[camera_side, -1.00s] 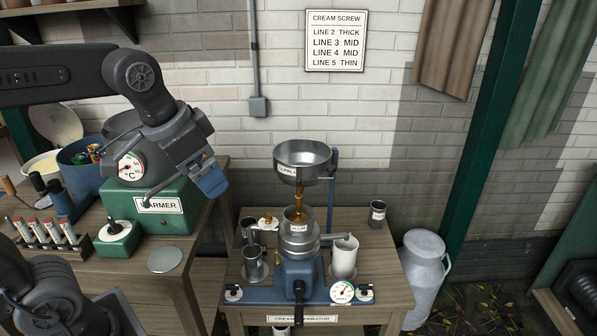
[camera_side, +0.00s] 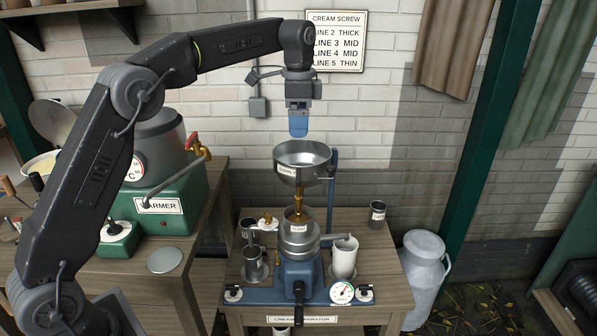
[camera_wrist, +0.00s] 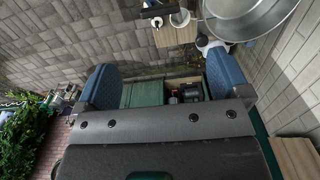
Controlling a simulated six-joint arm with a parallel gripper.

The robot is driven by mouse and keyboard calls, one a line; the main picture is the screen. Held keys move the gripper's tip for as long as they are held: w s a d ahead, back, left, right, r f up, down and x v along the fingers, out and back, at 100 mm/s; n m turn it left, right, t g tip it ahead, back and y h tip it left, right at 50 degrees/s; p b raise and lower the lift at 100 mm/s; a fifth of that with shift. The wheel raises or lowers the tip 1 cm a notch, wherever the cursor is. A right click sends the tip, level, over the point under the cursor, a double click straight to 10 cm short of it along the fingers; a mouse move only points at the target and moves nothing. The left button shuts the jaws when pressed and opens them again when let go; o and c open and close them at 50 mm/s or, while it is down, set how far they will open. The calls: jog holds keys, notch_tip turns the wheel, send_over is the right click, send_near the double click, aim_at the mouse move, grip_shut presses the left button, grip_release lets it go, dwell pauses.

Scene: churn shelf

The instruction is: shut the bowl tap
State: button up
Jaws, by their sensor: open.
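The metal supply bowl (camera_side: 318,158) stands at the top of the cream separator, on a blue post. A brass-coloured tap (camera_side: 297,199) shows below the bowl, above the separator's metal body (camera_side: 299,242). I cannot tell its handle's position. My gripper (camera_side: 298,132) points down just above the bowl, apart from it, with the tap well below it. In the wrist view my gripper (camera_wrist: 163,85) has its two blue fingers wide apart with nothing between them. The bowl (camera_wrist: 245,22) is at the top right there, and its tap cannot be made out.
Spouts reach out over a metal cup (camera_side: 255,265) on the left and a white cup (camera_side: 344,258) on the right. A dark cup (camera_side: 377,213) stands at the table's right. The green warmer (camera_side: 170,212) with a red-handled tap (camera_side: 192,141) is on the left bench. A milk can (camera_side: 424,275) stands at right.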

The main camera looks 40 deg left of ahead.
aim_at(299, 174)
notch_tip(299, 174, down, 14)
jog(key=shift+r, duration=0.25)
dwell(0.3)
jog(key=c, duration=0.9)
jog(key=shift+c, duration=0.2)
